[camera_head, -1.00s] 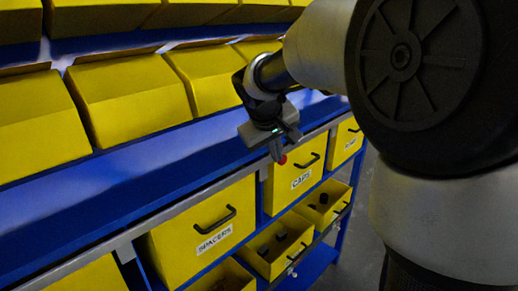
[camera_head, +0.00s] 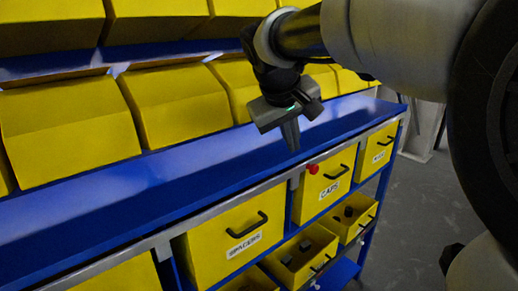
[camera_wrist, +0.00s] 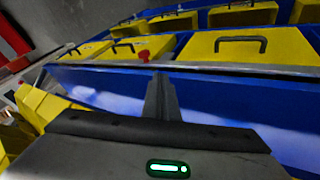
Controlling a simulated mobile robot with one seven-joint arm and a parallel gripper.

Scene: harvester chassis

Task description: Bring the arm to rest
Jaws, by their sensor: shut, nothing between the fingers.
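My gripper (camera_head: 291,136) hangs from the arm over the blue shelf, its fingers shut and empty, pointing down. In the wrist view the closed fingers (camera_wrist: 161,98) point toward the shelf's front rail. The gripper is left of and above the yellow drawer labelled CAPS (camera_head: 325,187). A red knob (camera_head: 313,169) sits on the rail by that drawer, just below and right of the fingertips in the head view. Whether the fingertips touch the shelf cannot be told.
The blue shelf (camera_head: 180,182) runs across the rack, with yellow bins (camera_head: 175,103) behind it. The SPACERS drawer (camera_head: 232,235) is below. Open yellow bins (camera_head: 302,258) with dark parts stand lower down. Grey floor (camera_head: 418,190) is free at the right.

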